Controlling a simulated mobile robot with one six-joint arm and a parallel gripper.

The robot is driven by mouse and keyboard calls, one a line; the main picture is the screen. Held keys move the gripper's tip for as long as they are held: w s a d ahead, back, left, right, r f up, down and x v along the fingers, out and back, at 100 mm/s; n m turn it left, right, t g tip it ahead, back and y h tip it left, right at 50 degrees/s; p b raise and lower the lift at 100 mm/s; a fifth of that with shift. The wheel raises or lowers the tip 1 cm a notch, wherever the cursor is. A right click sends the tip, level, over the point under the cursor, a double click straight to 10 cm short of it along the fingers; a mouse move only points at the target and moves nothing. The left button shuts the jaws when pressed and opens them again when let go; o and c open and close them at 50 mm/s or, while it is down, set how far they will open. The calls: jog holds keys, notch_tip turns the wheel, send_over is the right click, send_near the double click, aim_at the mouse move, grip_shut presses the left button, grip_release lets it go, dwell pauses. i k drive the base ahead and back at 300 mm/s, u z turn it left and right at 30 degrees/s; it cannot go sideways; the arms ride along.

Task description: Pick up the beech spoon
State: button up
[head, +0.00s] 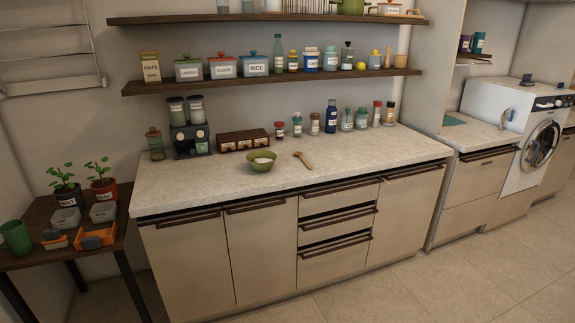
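A light brown wooden spoon (303,160), which looks like the beech spoon, lies on the pale speckled countertop (350,164). It is just right of a green bowl (261,166) with pale contents, and a small gap separates the two. Its head points to the back left and its handle to the front right. My gripper is not in view.
Small bottles and jars (331,117) line the back of the counter, with a dark wooden box (242,141) behind the bowl. A loaded shelf (272,80) hangs above. The counter right of the spoon is clear; floor (420,290) in front is free.

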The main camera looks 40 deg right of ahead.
aim_at(297, 153)
jog(key=z, duration=0.35)
jog(key=i, duration=1)
jog(key=u, duration=0.35)
